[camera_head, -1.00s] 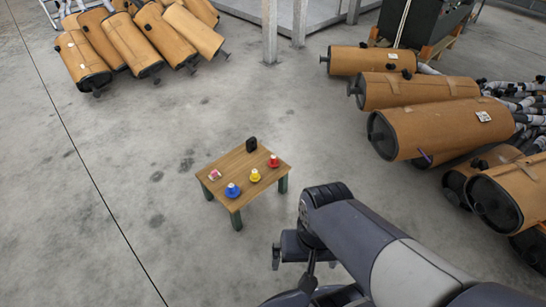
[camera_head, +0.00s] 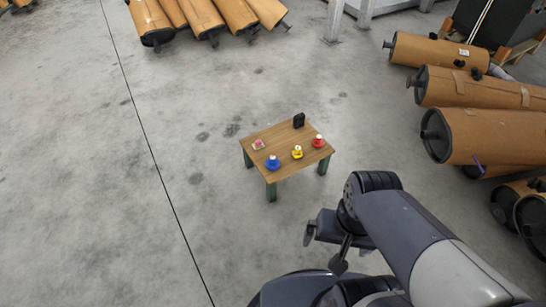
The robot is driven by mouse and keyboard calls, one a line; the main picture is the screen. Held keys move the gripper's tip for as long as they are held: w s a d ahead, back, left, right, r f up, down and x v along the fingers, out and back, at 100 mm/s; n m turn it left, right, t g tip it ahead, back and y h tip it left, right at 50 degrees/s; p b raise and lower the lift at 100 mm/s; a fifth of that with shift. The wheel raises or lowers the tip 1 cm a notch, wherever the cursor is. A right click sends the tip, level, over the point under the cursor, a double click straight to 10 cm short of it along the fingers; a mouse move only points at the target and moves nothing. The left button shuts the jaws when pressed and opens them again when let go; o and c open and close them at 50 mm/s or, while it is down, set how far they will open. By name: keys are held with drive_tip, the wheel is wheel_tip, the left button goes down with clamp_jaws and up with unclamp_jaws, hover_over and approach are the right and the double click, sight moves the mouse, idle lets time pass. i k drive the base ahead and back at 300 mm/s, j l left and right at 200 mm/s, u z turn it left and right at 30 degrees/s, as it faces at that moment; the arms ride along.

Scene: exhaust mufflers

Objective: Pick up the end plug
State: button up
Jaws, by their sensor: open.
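Several small items stand on a low wooden table (camera_head: 284,162): a blue one (camera_head: 273,163), a yellow one (camera_head: 297,153) and a red one (camera_head: 318,141), each with a pale top. A black upright block (camera_head: 299,120) is at the back edge, and a small pink and white item (camera_head: 258,144) lies at the left. I cannot tell which is the end plug. My gripper (camera_head: 318,236) is in front of the table to the lower right, apart from it. It is open and appears empty; its fingertips are hard to make out.
Large brown mufflers (camera_head: 481,136) lie stacked at the right, and more mufflers (camera_head: 202,15) lie at the top left. Metal posts (camera_head: 334,22) stand at the back. The concrete floor (camera_head: 90,200) left of the table is clear.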

sight(272, 163)
drive_tip(key=z, duration=2.8)
drive_tip(key=u, duration=3.1)
drive_tip(key=i+j+z, duration=0.2)
drive_tip(key=i, duration=0.3)
drive_tip(key=i+j+z, duration=0.2)
drive_tip(key=i+j, duration=0.3)
